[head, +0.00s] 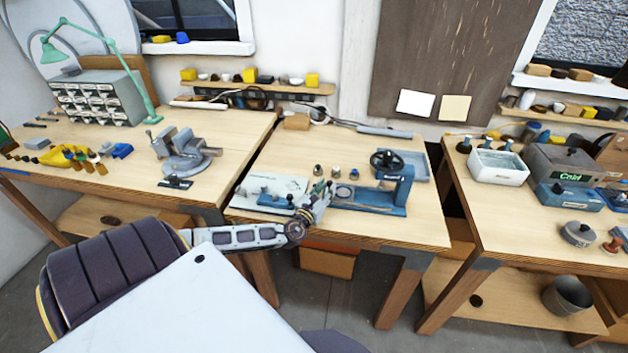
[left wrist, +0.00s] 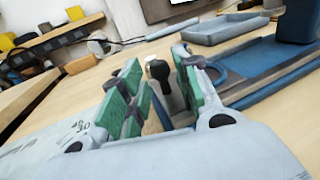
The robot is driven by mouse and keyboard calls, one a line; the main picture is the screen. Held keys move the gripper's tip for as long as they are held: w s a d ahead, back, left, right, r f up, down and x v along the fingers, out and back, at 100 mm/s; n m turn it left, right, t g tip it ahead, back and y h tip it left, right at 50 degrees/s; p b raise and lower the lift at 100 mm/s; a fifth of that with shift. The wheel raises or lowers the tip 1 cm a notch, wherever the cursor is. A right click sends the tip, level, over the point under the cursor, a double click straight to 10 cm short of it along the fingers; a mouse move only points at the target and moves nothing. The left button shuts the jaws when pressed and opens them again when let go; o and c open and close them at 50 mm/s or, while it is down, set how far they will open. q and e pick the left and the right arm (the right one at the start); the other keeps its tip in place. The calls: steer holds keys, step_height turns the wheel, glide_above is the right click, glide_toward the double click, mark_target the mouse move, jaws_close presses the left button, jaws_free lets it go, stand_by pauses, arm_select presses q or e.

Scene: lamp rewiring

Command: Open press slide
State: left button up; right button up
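The blue press (head: 388,200) with a black handwheel (head: 387,161) stands on the middle bench. Its long low blue bed runs left toward my left gripper (head: 320,190). In the left wrist view, my left gripper (left wrist: 163,88) is open, its green-padded fingers apart. A black knob on a post (left wrist: 157,72) shows in the gap between the fingers; I cannot tell whether they touch it. The press bed (left wrist: 265,72) lies to the right there. The slide is not clear, partly hidden by my gripper. My right gripper is not in view.
A pale board (head: 268,190) with small dark knobs lies left of my left gripper. Several small fittings (head: 336,172) stand behind it. A grey tray (head: 415,165) is at the back right. A vise (head: 183,155) stands on the left bench.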

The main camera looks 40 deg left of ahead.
arm_select(q)
steer(key=shift+v, duration=4.2)
steer(key=shift+s, duration=0.15)
